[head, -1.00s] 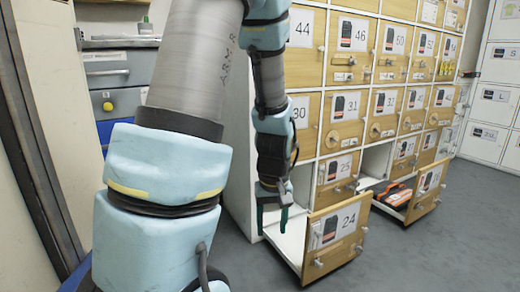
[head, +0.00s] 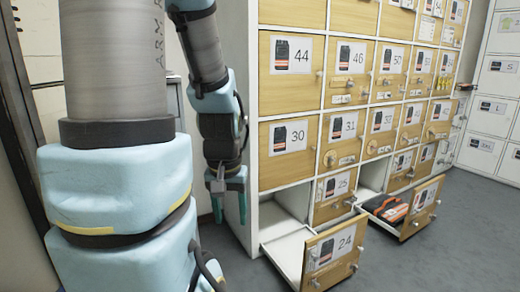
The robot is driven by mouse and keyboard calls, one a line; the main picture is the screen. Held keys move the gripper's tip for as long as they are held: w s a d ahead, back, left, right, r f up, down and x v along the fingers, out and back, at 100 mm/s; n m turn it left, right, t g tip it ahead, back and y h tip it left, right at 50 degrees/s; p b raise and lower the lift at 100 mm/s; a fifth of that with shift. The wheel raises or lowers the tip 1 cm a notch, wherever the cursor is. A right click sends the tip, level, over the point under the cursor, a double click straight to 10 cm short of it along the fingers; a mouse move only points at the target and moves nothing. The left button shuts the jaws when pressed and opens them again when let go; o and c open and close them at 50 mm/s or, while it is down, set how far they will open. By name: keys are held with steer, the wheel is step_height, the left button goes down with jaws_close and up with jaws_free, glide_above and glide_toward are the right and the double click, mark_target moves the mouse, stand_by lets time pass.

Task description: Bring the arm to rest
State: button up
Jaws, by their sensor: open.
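My gripper (head: 229,208) hangs pointing down in the head view, left of the locker cabinet, with its green fingers apart and nothing between them. It is in front of the cabinet's white side panel, to the left of the pulled-out drawer 24 (head: 334,252). My arm is bent, with its large upper links filling the left of the view. Drawer 24 looks empty where its white floor shows. Its far inside is partly hidden.
The wooden locker cabinet (head: 290,97) fills the middle. A second drawer (head: 424,207) stands open to the right, with an orange and black item (head: 388,209) in it. White lockers (head: 497,108) stand at the right. Grey floor (head: 455,245) is clear at the lower right.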

step_height(320, 180, up, 30)
steer(key=p, duration=2.7)
steer(key=shift+p, duration=0.35)
steer(key=shift+f, duration=0.1)
stand_by(0.4)
